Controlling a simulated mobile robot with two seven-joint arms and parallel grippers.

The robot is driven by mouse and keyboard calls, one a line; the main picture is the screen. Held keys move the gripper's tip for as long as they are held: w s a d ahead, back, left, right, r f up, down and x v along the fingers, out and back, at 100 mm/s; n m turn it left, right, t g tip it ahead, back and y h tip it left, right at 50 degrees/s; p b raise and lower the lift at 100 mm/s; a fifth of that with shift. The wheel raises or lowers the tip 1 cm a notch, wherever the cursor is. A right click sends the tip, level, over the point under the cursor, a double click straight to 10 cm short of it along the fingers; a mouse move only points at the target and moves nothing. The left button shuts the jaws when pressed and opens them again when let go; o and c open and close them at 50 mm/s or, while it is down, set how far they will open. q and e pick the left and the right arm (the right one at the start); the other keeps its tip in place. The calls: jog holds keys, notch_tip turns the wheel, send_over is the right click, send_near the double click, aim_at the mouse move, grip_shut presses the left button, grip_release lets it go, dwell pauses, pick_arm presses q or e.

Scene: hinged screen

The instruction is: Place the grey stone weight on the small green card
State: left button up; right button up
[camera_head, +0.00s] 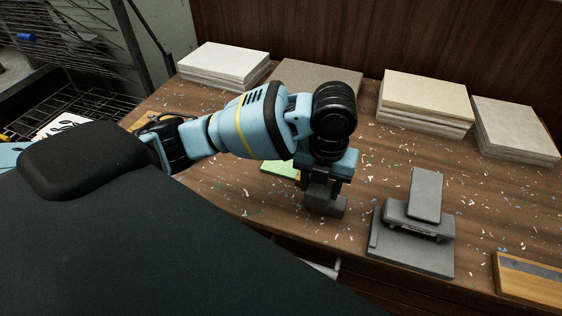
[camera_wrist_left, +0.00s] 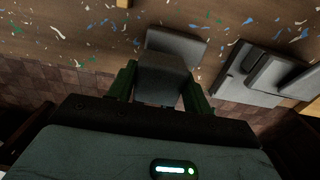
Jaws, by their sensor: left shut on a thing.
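The grey stone weight (camera_head: 327,206) is in my left gripper (camera_head: 322,187), near the front edge of the wooden worktop. Its upright part is between the fingers, and a wider block shows below. In the left wrist view, the dark upright part (camera_wrist_left: 163,72) sits between the green fingers of the left gripper (camera_wrist_left: 160,85), with a lighter grey block (camera_wrist_left: 178,43) beyond it. I cannot tell whether its underside touches the worktop. The small green card (camera_head: 280,168) lies behind and left of the weight, partly hidden by my left arm. My right gripper is out of view.
A grey device with a raised plate (camera_head: 412,240) stands right of the weight. A wooden block with a grey strip (camera_head: 530,283) is at far right. Stacks of tiles (camera_head: 427,97) line the back. Scattered flecks cover the worktop (camera_head: 380,160), whose middle is otherwise clear.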

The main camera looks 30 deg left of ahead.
pick_arm(q)
send_over(283, 163)
jog(key=shift+s+d+f, duration=0.25)
jog(key=shift+d+f, duration=0.05)
jog(key=shift+f, duration=0.35)
jog(key=f, duration=0.2)
jog(key=shift+w+a+f, duration=0.15)
jog(key=shift+a+f, duration=0.2)
jog(key=shift+f, duration=0.45)
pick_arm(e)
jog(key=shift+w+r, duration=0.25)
pick_arm(q)
jog(key=shift+f, duration=0.1)
jog(key=o, duration=0.9)
jog(key=shift+f, duration=0.1)
notch_tip(283, 163, up, 12)
jog(key=shift+r+p, duration=0.2)
jog(key=shift+p, duration=0.1)
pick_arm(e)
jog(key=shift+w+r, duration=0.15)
